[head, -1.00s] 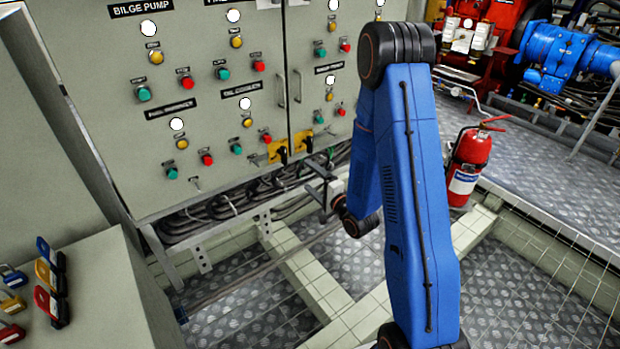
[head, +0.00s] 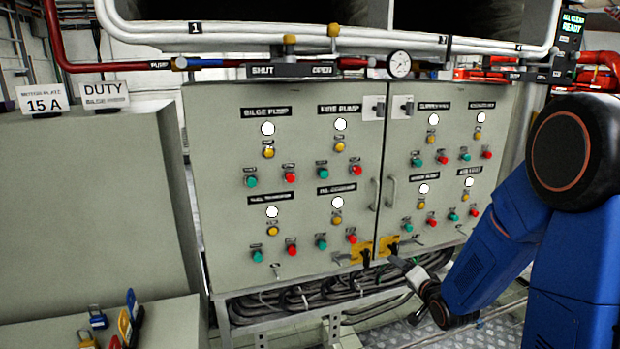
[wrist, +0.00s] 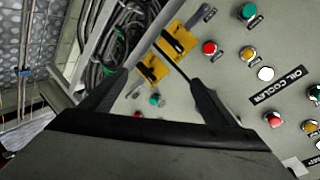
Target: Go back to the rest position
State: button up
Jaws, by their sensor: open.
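My gripper (wrist: 160,80) is open and empty, its two dark fingers spread apart in the wrist view. In the head view my gripper (head: 403,266) is small, close in front of the lower edge of the grey control cabinet (head: 225,190). It is just below two yellow plates (head: 362,252) with black rotary handles. The yellow plates also show beyond the fingers in the wrist view (wrist: 153,69). I cannot tell whether a fingertip touches the cabinet. My blue arm folds along the right side of the head view.
Black cables (head: 300,300) run beneath the cabinet. A grey console (head: 90,215) stands at left, with coloured padlocks (head: 124,325) on a lower box. Pipes and a pressure gauge (head: 399,64) are above. Tread-plate floor (head: 485,338) shows at lower right.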

jog(key=s+r+n+g, duration=0.3)
jog(key=s+r, duration=0.1)
jog(key=s, duration=0.9)
jog(key=s+r+n+g+h, duration=0.1)
jog(key=s+r+n+g, duration=0.2)
jog(key=s, duration=1)
jog(key=s+r+n+g+h, duration=0.1)
jog(key=s+r, duration=0.5)
jog(key=s, duration=0.7)
jog(key=shift+s+a+n+g, duration=0.15)
jog(key=shift+a+n+g, duration=0.2)
jog(key=shift+n+g, duration=0.7)
jog(key=shift+r, duration=0.1)
